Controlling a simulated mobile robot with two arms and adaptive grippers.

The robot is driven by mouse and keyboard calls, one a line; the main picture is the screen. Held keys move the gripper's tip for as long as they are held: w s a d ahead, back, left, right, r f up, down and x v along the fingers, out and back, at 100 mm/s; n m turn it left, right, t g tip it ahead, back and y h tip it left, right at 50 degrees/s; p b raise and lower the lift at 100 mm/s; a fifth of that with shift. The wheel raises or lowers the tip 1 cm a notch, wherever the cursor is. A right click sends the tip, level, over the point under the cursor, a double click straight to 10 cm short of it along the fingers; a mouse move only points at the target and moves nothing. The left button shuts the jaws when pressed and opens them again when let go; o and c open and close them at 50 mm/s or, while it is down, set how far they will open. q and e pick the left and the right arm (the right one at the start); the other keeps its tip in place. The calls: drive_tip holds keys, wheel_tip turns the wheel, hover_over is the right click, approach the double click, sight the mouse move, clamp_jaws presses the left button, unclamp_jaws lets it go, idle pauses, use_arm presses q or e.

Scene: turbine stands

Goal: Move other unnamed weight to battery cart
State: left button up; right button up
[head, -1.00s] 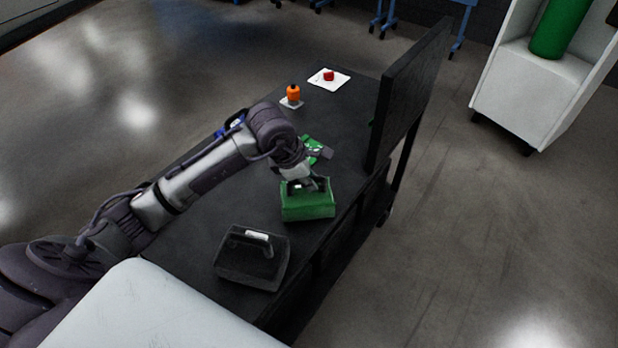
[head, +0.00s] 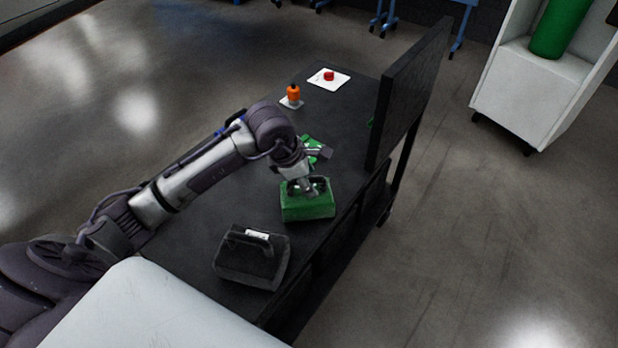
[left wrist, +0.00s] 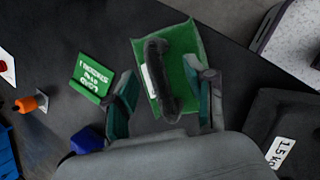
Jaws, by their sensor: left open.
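A green block-shaped weight (head: 308,208) with a dark handle stands on a black cart top (head: 205,218). My left gripper (head: 306,188) is right at its handle from above, open. In the left wrist view its two fingers (left wrist: 162,88) are spread on either side of the green weight (left wrist: 184,78), with the handle between them; contact cannot be told. A black weight (head: 250,266) stands nearer on the same cart, and its label reads 1.5 kg in the left wrist view (left wrist: 264,128). No cart is visibly marked as the battery cart. My right gripper is out of view.
A green card with printed text (left wrist: 92,78) lies beside the green weight. An orange item (head: 293,92) and a red button on a white plate (head: 340,84) are at the cart's far end. A black upright panel (head: 405,95) edges the right side. A white wheeled cabinet (head: 520,95) stands beyond.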

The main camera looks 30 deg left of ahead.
sight(300, 197)
use_arm(q)
drive_tip(key=p+v, duration=0.3)
drive_tip(key=v, duration=0.3)
drive_tip(key=shift+r, duration=0.25)
drive_tip(key=shift+s, duration=0.1)
idle(0.5)
